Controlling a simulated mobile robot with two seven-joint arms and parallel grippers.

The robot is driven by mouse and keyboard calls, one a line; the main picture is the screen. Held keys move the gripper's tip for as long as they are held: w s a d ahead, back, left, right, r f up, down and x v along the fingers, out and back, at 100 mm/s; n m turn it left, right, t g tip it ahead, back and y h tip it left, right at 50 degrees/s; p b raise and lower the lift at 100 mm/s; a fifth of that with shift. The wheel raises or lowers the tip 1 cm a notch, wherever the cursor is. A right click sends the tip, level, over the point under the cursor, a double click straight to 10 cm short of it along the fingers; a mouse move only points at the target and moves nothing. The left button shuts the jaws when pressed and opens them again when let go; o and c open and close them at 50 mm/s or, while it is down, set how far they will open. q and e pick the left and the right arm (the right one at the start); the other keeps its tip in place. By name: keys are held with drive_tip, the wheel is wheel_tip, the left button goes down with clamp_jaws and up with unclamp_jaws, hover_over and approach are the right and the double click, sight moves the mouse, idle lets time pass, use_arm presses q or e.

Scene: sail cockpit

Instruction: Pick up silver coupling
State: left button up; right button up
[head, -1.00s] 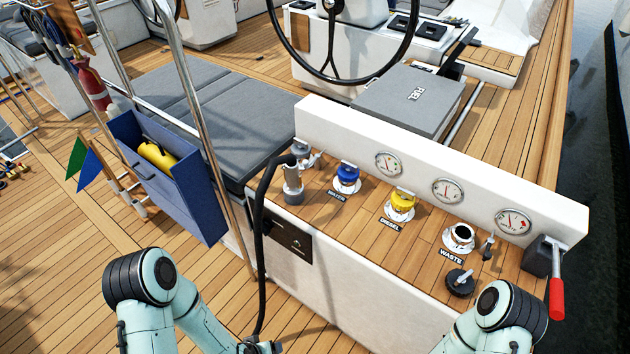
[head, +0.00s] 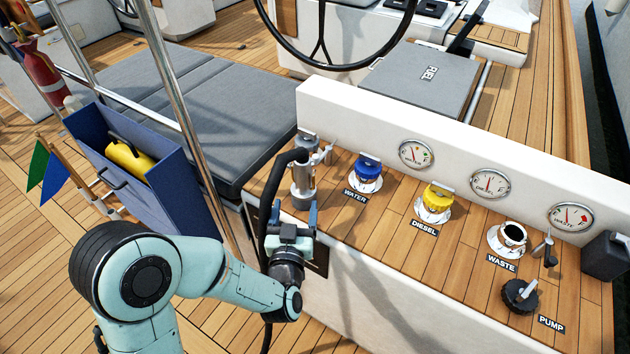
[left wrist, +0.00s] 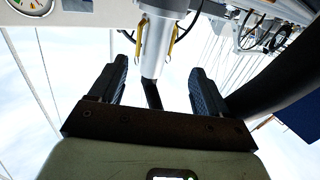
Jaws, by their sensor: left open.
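The silver coupling (head: 302,186) stands upright at the left end of the wooden deck panel, with a black hose (head: 268,190) arching from its top down past the panel's front. My left gripper (head: 294,214) is open and empty just in front of the coupling, fingers pointing toward it. In the left wrist view, the silver coupling (left wrist: 156,45) appears between and beyond the two dark fingers (left wrist: 158,76); contact cannot be told. My right gripper is out of view.
Right of the coupling stand a blue water cap (head: 366,176), a yellow diesel cap (head: 437,200), an open waste fitting (head: 511,236) and a loose black cap (head: 520,294). A steel rail post (head: 186,110) and a blue box (head: 160,195) stand left.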

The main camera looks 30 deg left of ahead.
sight(300, 183)
use_arm(q)
drive_tip(key=x, duration=0.7)
drive_tip(key=shift+w+a, duration=0.1)
drive_tip(key=shift+w, duration=0.15)
drive_tip(key=shift+d+f+b+x, duration=0.1)
drive_tip(key=shift+b+x, duration=0.1)
drive_tip(key=shift+x, duration=1.15)
drive_tip(key=shift+d+f+b+x, duration=0.1)
drive_tip(key=shift+d+b+x, duration=0.05)
drive_tip(key=shift+x, duration=1.15)
drive_tip(key=shift+w, duration=0.1)
drive_tip(key=c, duration=1.4)
wheel_tip(300, 183, up, 23)
drive_tip(key=p, duration=0.8)
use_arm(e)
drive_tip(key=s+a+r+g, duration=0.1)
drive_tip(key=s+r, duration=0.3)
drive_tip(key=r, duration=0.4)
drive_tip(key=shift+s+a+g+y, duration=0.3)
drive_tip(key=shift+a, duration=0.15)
